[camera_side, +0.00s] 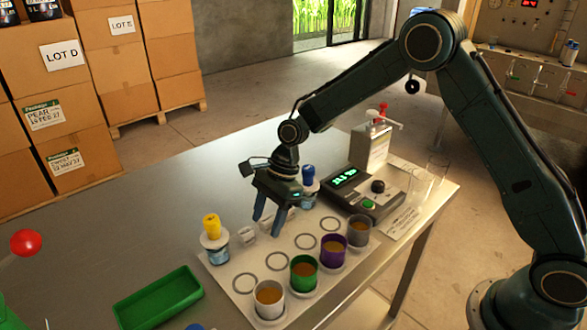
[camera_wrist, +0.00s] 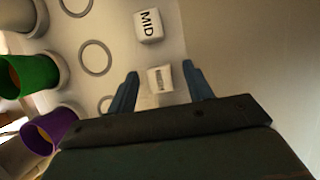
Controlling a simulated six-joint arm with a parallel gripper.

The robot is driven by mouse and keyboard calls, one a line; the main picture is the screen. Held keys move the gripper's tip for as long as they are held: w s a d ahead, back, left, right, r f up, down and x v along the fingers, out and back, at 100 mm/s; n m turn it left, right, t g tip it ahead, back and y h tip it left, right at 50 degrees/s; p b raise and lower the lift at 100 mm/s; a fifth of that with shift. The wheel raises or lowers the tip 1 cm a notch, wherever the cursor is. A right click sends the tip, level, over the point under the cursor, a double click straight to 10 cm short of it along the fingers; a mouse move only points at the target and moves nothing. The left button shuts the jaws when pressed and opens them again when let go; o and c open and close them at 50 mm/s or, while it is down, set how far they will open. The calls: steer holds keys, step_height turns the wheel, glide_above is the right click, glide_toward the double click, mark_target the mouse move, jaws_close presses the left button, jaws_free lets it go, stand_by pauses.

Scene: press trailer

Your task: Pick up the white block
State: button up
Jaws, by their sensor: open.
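A small white block (camera_wrist: 161,79) with a dark printed mark too blurred to read shows between my fingertips in the wrist view. A second white block (camera_wrist: 148,26), marked MID, stands farther up in that view. In the side view a white block (camera_side: 249,229) shows just left of my fingers; I cannot tell which of the two it is. My gripper (camera_side: 268,226) points down, open and empty, above the pale board. In the wrist view my gripper (camera_wrist: 160,70) has its two blue fingers apart, on either side of the nearer block. Whether they touch it is not clear.
The pale board (camera_side: 243,281) holds white, green (camera_side: 304,272), purple (camera_side: 333,250) and grey cups with brown liquid, and empty rings. A yellow-topped bottle (camera_side: 214,240) and a blue-topped bottle (camera_side: 308,180) stand close by. A meter (camera_side: 362,193) and green tray (camera_side: 158,298) flank the board.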

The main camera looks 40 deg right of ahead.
mark_target(268, 219)
steer(key=c, duration=1.1)
steer(key=shift+o, duration=0.2)
steer(key=shift+r, duration=0.1)
step_height(268, 219, up, 10)
stand_by(0.4)
